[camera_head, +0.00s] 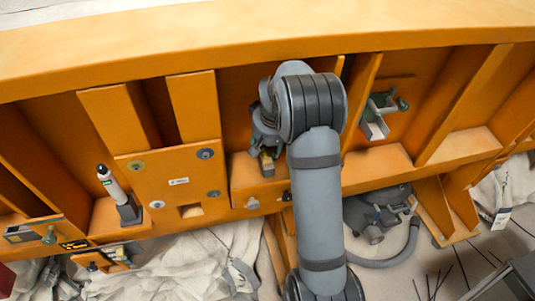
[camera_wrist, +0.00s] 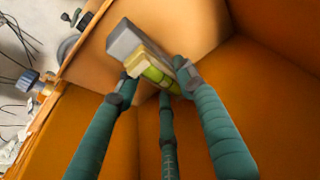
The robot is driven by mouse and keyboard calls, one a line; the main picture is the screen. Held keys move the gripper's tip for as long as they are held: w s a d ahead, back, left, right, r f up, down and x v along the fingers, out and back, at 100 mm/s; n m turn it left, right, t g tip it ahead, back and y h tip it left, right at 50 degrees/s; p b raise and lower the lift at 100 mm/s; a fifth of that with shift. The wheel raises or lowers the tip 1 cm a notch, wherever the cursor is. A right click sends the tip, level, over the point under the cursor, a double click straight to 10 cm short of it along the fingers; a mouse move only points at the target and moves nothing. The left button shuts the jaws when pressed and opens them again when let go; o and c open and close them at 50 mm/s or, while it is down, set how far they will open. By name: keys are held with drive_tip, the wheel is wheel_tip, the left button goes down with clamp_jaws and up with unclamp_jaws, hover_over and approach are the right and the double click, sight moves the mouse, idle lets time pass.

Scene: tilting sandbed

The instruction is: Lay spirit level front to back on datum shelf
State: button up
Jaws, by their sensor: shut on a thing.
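The spirit level shows in the wrist view as a short block with a grey end, a pale yellow body and a green vial (camera_wrist: 153,73). My gripper (camera_wrist: 157,78) is shut on it, with its teal fingers around the body. In the head view my gripper (camera_head: 266,143) is inside an orange bay, and the level (camera_head: 266,165) shows small below it. An orange ledge (camera_head: 243,181), perhaps the datum shelf, lies under them. I cannot tell whether the level touches it. My arm hides the bay's right part.
Upright orange ribs and a bolted plate (camera_head: 178,180) flank the bay. A white pen-like tool (camera_head: 112,184) stands in a holder to the left. A grey bracket (camera_head: 376,118) hangs in a bay to the right. A grey machine with a hose (camera_head: 374,214) sits below.

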drive_tip(key=shift+f, duration=0.6)
drive_tip(key=shift+f, duration=0.15)
drive_tip(key=o, duration=1.3)
drive_tip(key=shift+o, duration=0.2)
drive_tip(key=shift+r, duration=0.6)
drive_tip(key=shift+s+d+r, duration=0.15)
drive_tip(key=shift+s+r, duration=0.15)
drive_tip(key=shift+r, duration=0.3)
drive_tip(key=s+d+b, duration=0.3)
drive_tip(key=s+b, duration=0.2)
drive_tip(key=s, duration=0.7)
drive_tip(key=shift+d+r+b, duration=0.2)
drive_tip(key=shift+r+b, duration=0.1)
drive_tip(key=shift+r, duration=0.05)
